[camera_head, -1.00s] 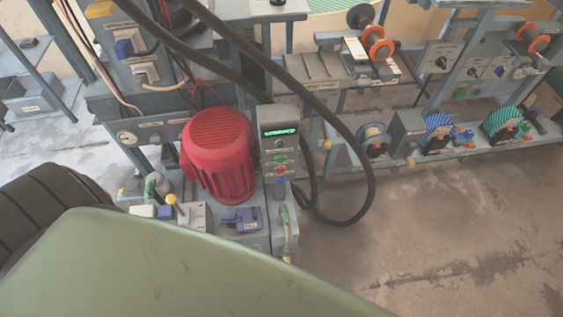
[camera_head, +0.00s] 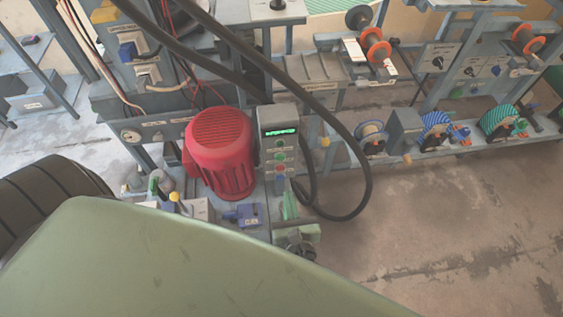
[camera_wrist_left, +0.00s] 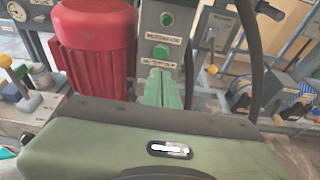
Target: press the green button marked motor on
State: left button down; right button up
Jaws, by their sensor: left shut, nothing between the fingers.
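A grey control box (camera_head: 279,120) with a lit green display stands right of the red motor. Below the display are two green buttons, the upper one (camera_head: 280,143) and the lower one (camera_head: 280,156), with a red button (camera_head: 280,169) under them. The left wrist view shows the upper green button (camera_wrist_left: 167,19) and the lower green button (camera_wrist_left: 161,51), each above a label too blurred to read surely. My left gripper (camera_head: 288,186) is shut and empty, its green fingers (camera_wrist_left: 161,76) pointing up at the box, tips below the lower green button. Contact cannot be told. My right gripper is out of view.
The red motor (camera_head: 219,150) stands close left of the box. A thick black hose (camera_head: 366,185) loops to its right. Open floor (camera_head: 450,240) lies to the right.

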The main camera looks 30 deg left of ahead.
pick_arm(q)
jog(key=b, duration=0.4)
send_near(280, 156)
notch_tip(280, 156, down, 2)
jog(key=w+a, duration=0.1)
jog(key=w, duration=0.1)
jog(key=shift+w+a+f+b, duration=0.15)
jog(key=shift+w+a+b, duration=0.2)
jog(key=shift+w+a, duration=1.1)
jog(key=shift+w, duration=0.05)
